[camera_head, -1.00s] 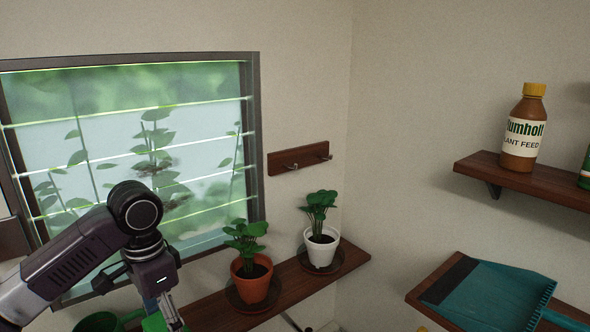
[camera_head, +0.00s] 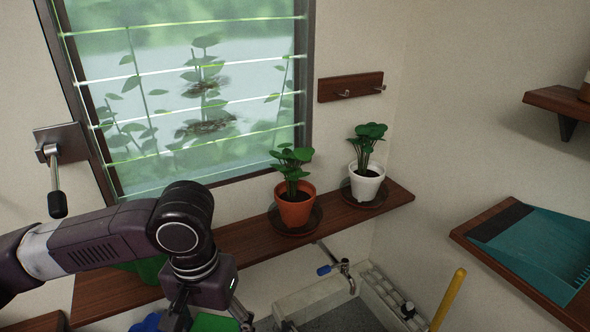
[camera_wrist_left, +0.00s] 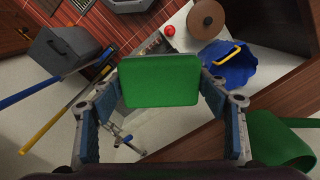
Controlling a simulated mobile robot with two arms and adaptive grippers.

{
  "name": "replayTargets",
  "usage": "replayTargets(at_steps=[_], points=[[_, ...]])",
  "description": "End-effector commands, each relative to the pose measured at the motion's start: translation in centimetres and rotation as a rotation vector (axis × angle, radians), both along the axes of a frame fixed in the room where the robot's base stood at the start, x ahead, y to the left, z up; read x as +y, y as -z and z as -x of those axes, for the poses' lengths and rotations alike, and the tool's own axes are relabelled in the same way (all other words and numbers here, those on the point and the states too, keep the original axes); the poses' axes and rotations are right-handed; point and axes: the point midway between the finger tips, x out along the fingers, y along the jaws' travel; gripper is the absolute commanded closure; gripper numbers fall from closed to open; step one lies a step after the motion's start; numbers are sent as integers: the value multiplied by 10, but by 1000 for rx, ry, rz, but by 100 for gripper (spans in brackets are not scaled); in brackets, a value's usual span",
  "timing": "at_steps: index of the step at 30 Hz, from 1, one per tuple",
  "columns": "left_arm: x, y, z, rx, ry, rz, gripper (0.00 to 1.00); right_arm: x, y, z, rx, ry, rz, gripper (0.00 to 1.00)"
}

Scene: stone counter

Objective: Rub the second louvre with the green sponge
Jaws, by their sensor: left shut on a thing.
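The louvred window (camera_head: 190,75) with its stacked glass slats fills the upper left of the head view. Dark smudges (camera_head: 208,127) show on the lower middle slats, with another dark patch (camera_head: 205,88) on the slat above. The green sponge (camera_wrist_left: 160,80) sits squarely between the fingers of my left gripper (camera_wrist_left: 161,88) in the wrist view, and the gripper is shut on it. In the head view the sponge (camera_head: 212,322) is partly cut off at the bottom edge, below the window and apart from it. My right gripper is not in view.
A wooden shelf (camera_head: 240,233) under the window holds an orange-potted plant (camera_head: 295,208) and a white-potted plant (camera_head: 366,186). A lever handle (camera_head: 56,190) juts out left of the window. A sink with a tap (camera_head: 345,270) lies below the shelf.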

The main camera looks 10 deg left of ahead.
Motion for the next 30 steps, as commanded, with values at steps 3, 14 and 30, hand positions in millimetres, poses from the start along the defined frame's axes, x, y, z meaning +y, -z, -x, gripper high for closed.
replayTargets(at_steps=[3,14,30], points=[[0,0,0,-1,-3,0,48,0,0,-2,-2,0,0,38],[21,0,-91,-180,5,-143,48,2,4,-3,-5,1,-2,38],[105,-63,-235,-779,90,-575,48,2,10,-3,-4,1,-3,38]])
